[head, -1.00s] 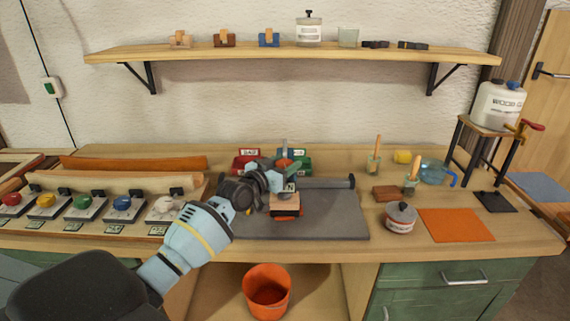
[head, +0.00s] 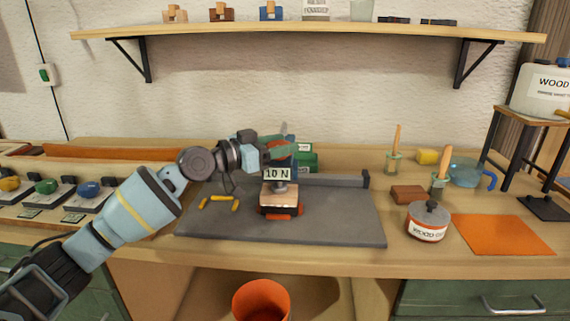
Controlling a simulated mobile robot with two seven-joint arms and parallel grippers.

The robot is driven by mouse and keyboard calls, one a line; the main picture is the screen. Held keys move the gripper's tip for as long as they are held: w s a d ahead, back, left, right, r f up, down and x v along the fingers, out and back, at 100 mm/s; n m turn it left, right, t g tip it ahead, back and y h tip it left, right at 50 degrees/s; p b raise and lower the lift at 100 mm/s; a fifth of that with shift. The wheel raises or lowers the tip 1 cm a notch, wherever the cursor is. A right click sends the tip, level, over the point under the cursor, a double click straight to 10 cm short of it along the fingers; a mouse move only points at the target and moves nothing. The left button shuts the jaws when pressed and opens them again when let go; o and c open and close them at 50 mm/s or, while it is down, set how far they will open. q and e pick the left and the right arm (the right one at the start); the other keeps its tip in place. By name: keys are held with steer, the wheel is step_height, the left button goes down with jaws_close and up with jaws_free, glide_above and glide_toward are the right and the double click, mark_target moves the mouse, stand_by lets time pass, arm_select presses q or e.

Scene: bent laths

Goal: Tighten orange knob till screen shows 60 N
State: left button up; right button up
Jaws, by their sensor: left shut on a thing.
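A small clamp stands on the grey mat (head: 340,225), pressing on a pale wooden block (head: 280,198). Its screen (head: 277,174) reads 10 N. The orange knob (head: 275,147) is at the clamp's top, mostly covered by my gripper. My left gripper (head: 274,146) comes in from the left and is shut on the knob; its fingertips are small and partly hidden. Orange parts (head: 283,217) show low at the clamp's foot. My right gripper is not in view.
Yellow pieces (head: 222,198) lie on the mat left of the clamp. A glue pot (head: 428,222) and an orange sheet (head: 502,234) are at the right. An orange bucket (head: 262,300) is below the bench. The mat's right part is clear.

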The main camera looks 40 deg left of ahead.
arm_select(q)
steer(key=shift+f+m+g+h+b, duration=0.25)
steer(key=shift+m+g+h+b, duration=0.4)
steer(key=shift+b, duration=1.6)
steer(key=shift+m+h+b, duration=0.45)
steer(key=shift+h+b, duration=0.4)
steer(key=shift+r+m+g+h+b, duration=0.2)
steer(key=shift+m+g+h+b, duration=0.55)
steer(key=shift+g+h, duration=0.2)
steer(key=shift+r+m+g+h, duration=0.1)
steer(key=shift+m+g+h, duration=0.55)
steer(key=shift+h, duration=0.1)
steer(key=m+g+h, duration=0.2)
steer(key=m+g, duration=0.1)
steer(key=g, duration=0.1)
steer(key=shift+h, duration=0.3)
steer(key=shift+m+g+h, duration=0.3)
steer(key=shift+m+g, duration=0.3)
steer(key=shift+g, duration=0.25)
steer(key=shift+m+g, duration=0.3)
steer(key=shift+g, duration=0.2)
steer(key=o, duration=1)
steer(key=shift+c, duration=0.2)
